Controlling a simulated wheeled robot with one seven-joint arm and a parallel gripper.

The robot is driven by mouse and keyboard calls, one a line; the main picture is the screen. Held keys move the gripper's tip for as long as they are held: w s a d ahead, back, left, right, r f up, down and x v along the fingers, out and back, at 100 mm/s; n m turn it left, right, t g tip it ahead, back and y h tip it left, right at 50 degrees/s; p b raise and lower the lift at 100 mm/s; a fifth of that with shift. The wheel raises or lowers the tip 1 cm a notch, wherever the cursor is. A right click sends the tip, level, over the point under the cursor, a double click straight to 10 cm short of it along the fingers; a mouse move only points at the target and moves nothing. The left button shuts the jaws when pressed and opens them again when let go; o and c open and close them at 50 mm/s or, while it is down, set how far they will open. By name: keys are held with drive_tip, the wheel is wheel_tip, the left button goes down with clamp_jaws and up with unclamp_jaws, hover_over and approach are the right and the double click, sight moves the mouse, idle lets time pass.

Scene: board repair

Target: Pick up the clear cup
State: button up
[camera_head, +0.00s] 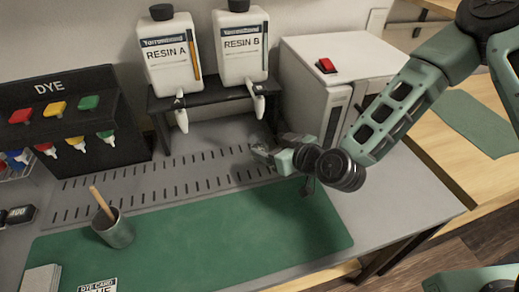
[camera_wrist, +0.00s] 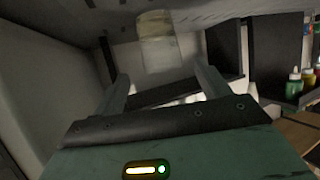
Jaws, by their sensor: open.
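A faint see-through shape, which looks like the clear cup (camera_head: 260,137), stands on the grey work surface below the Resin B bottle, and its outline is hard to make out. My gripper (camera_head: 268,153) is low over the surface beside it, pointing left toward the resin stand. In the wrist view, a pale translucent form that seems to be the cup (camera_wrist: 155,48) shows at the top middle, beyond the two fingers. My gripper (camera_wrist: 162,84) is open there, with a gap between the fingers. I cannot tell whether the cup touches a finger.
The black resin stand (camera_head: 208,93) holds the Resin A bottle (camera_head: 172,58) and Resin B bottle (camera_head: 241,50). A white box with a red switch (camera_head: 327,66) stands close behind my gripper. A dye rack (camera_head: 60,125) is left. A grey cup with a stick (camera_head: 115,232) stands on the green mat (camera_head: 215,235).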

sight(254, 138)
drive_tip(key=shift+p+x, duration=0.45)
drive_tip(key=shift+x, duration=2.3)
drive_tip(key=shift+s+a, duration=0.1)
drive_tip(key=shift+a, duration=0.1)
drive_tip(key=shift+c, duration=0.3)
drive_tip(key=c, duration=1.1)
drive_tip(key=shift+r, duration=0.2)
